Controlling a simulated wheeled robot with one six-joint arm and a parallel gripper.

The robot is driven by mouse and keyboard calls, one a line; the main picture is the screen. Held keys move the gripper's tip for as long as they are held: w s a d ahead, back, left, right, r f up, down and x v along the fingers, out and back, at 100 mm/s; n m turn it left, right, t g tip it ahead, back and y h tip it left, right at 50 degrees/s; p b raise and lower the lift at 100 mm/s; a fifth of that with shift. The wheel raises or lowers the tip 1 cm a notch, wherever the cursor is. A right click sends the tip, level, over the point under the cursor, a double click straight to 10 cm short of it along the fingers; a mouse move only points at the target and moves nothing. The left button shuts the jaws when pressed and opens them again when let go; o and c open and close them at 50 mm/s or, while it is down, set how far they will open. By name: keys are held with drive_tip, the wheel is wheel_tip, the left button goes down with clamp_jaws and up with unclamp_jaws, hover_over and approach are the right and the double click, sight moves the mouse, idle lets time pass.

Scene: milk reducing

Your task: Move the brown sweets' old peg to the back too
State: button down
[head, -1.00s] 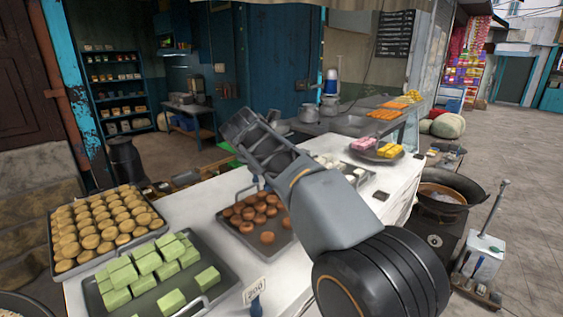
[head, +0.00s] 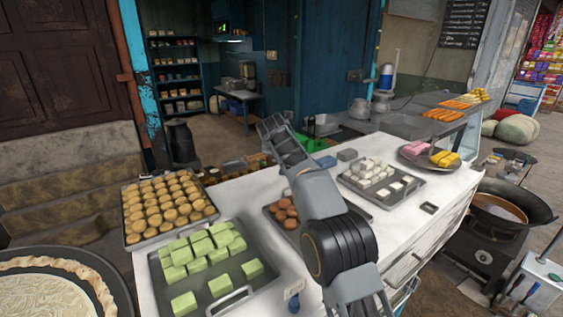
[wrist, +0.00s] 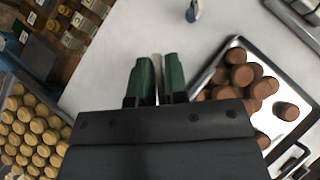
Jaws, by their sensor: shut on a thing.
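My gripper (head: 272,126) is raised over the back part of the white counter, behind the brown sweets. In the wrist view its two green fingers (wrist: 158,62) are close together with a thin pale strip, seen edge-on, between them; this looks like the held peg (wrist: 158,76). Its card face cannot be read. The brown sweets (head: 284,214) lie in a metal tray (wrist: 212,70), partly hidden by my arm in the head view. Another small blue peg (wrist: 193,11) stands on the counter ahead of the fingers in the wrist view.
A price peg (head: 294,306) stands at the counter's front edge. A green sweets tray (head: 160,290) and yellow bun tray (head: 131,240) lie left, white sweets tray (head: 384,204) right. Spice bins (wrist: 72,30) flank the counter's back. Bare counter (wrist: 118,40) lies around the fingers.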

drive_tip(key=shift+w+a+f+p, duration=0.1)
drive_tip(key=shift+w+f, duration=0.45)
drive_tip(key=shift+f, duration=0.7)
drive_tip(key=shift+w+a+f+p, duration=0.1)
drive_tip(key=shift+w+f, duration=0.5)
drive_tip(key=shift+f, duration=0.6)
drive_tip(key=shift+w+a+f+p, duration=0.1)
drive_tip(key=shift+w+f, duration=0.45)
drive_tip(key=shift+f, duration=0.7)
drive_tip(key=c, duration=1.1)
unclamp_jaws()
